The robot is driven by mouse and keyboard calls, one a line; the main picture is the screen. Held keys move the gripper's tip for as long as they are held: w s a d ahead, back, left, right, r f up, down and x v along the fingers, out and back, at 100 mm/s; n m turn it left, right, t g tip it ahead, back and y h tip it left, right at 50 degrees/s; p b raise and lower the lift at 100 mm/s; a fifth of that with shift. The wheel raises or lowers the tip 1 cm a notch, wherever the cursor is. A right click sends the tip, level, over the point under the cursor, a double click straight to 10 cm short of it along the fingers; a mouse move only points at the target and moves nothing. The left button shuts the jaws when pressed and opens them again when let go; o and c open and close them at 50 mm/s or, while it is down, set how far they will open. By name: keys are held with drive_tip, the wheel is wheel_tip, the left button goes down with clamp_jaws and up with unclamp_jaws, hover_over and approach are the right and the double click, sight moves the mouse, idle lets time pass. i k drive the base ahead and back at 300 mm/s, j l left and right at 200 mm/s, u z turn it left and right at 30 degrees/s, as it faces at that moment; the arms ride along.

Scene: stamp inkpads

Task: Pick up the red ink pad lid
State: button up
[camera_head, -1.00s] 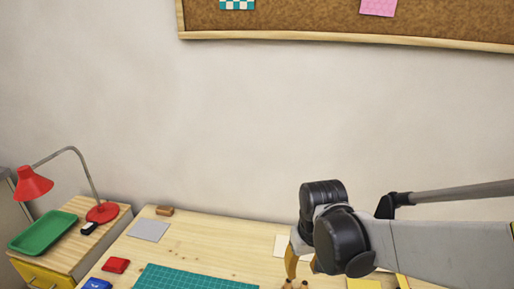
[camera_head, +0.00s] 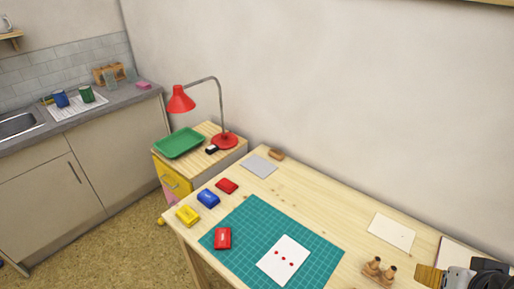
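Two red pieces lie on the table. One red piece (camera_head: 223,238) is on the left part of the green cutting mat. The other red piece (camera_head: 227,185) is behind it, on bare wood beside the blue ink pad (camera_head: 207,198). At this size I cannot tell for sure which of the two is the lid. Nothing touches either one. My arm shows only at the bottom right corner, far from both.
A yellow ink pad (camera_head: 187,214) lies at the table's left edge. White paper with red marks (camera_head: 284,260) is on the mat (camera_head: 318,232). Wooden stamps (camera_head: 378,271) stand near my arm. A red lamp (camera_head: 222,140) and green tray (camera_head: 180,143) are on the side cabinet.

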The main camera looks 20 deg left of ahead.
sight(223, 236)
drive_tip(key=u, duration=1.5)
